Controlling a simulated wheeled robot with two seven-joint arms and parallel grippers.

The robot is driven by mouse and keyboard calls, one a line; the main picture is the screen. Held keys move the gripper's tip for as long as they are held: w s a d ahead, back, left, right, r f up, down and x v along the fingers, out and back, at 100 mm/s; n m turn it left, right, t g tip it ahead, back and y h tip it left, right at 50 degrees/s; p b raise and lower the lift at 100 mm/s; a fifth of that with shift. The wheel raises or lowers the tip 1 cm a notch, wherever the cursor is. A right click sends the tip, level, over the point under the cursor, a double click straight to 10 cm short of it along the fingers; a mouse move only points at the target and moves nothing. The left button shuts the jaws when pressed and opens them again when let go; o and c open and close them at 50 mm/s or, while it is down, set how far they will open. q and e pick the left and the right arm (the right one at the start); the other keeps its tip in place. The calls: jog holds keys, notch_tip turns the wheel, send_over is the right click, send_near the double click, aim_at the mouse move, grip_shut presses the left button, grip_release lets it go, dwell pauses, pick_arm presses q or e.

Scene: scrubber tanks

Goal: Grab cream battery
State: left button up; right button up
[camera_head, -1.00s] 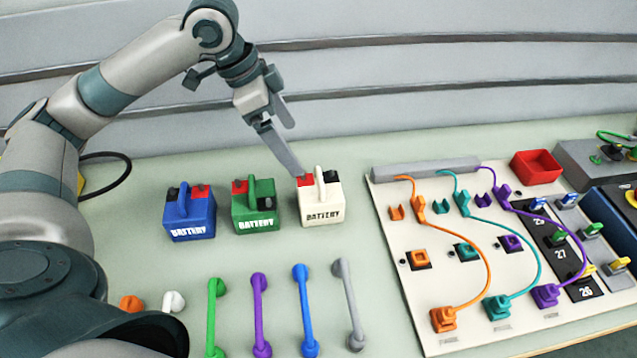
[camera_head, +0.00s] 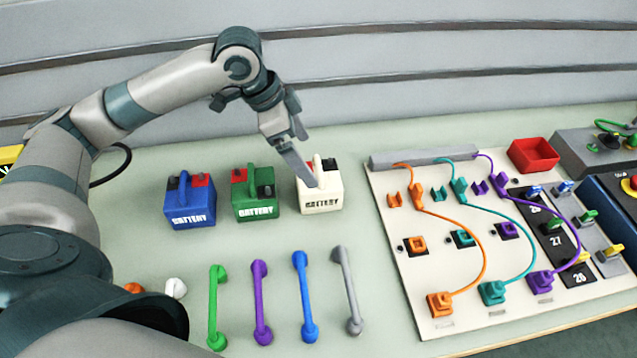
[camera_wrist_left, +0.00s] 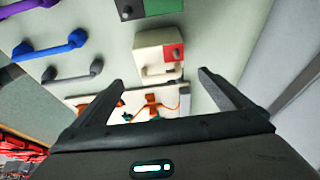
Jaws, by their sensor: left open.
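The cream battery (camera_head: 320,196) stands upright on the pale green table, at the right end of a row of three. It has a cream handle on top, a black terminal and a red patch. My left gripper (camera_head: 308,165) is open, with its fingers just above and behind the battery's top near the handle. In the left wrist view the cream battery (camera_wrist_left: 158,52) lies ahead of the open fingers (camera_wrist_left: 160,80), with its handle and red corner showing. Whether a finger touches it, I cannot tell. My right gripper is not in view.
A green battery (camera_head: 255,196) stands just left of the cream one, and a blue battery (camera_head: 190,202) further left. Coloured handles (camera_head: 304,300) lie in front. A wired panel (camera_head: 430,310) and a red box (camera_head: 533,155) are on the right.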

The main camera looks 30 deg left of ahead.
aim_at(311, 165)
pick_arm(q)
jog(key=x, duration=0.3)
jog(key=shift+w+d+f, duration=0.1)
jog(key=shift+d+f, duration=0.05)
jog(key=shift+f, duration=0.2)
jog(key=shift+w+f, duration=0.1)
jog(key=shift+f, duration=0.25)
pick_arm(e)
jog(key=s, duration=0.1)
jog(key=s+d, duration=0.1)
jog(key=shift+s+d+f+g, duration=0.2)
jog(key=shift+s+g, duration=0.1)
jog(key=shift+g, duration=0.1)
